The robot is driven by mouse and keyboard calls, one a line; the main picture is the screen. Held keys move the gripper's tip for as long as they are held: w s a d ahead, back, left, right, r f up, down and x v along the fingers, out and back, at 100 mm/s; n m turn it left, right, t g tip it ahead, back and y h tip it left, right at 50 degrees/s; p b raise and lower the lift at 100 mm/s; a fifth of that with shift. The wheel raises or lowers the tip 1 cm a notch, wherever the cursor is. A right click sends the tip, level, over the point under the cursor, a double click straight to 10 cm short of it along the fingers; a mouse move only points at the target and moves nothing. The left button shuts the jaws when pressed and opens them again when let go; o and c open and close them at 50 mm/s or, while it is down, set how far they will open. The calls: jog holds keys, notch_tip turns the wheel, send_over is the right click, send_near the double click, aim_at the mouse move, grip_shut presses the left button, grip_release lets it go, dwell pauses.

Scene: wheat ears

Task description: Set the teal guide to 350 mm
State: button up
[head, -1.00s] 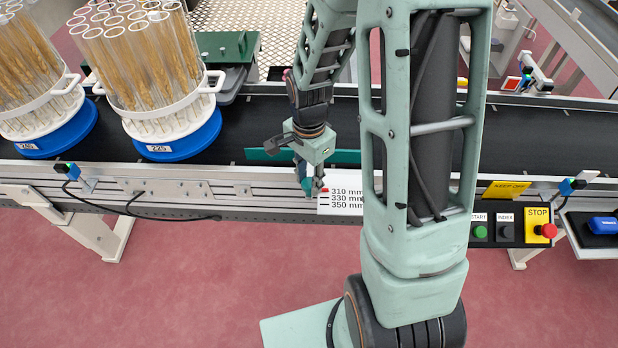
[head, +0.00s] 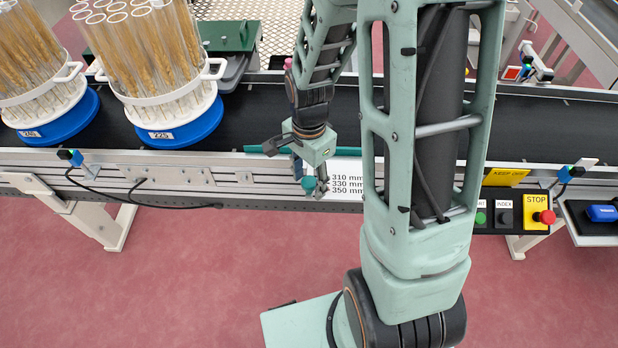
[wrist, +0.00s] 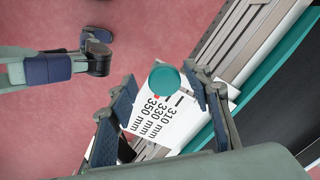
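The teal guide (head: 345,152) is a flat strip along the near edge of the belt, close against the front rail. It also shows in the wrist view (wrist: 278,75). Its round teal knob (wrist: 166,79) stands over the white scale card (wrist: 205,107), marked 310, 330 and 350 mm; the knob also shows in the head view (head: 308,184). A red pointer (wrist: 157,97) lies about level with the 350 mm text, partly hidden by the knob. My gripper (wrist: 160,77) is open, its fingers on either side of the knob with a visible gap at the left.
Two blue-based carriers of wheat tubes, one labelled 225 (head: 180,128), stand on the dark belt (head: 250,115) at the left. A button panel with a red stop button (head: 545,217) is at the right. The red floor in front is clear.

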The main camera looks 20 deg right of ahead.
jog(key=shift+w+r, duration=0.15)
jog(key=shift+r, duration=0.35)
notch_tip(320, 180, up, 11)
dwell(0.5)
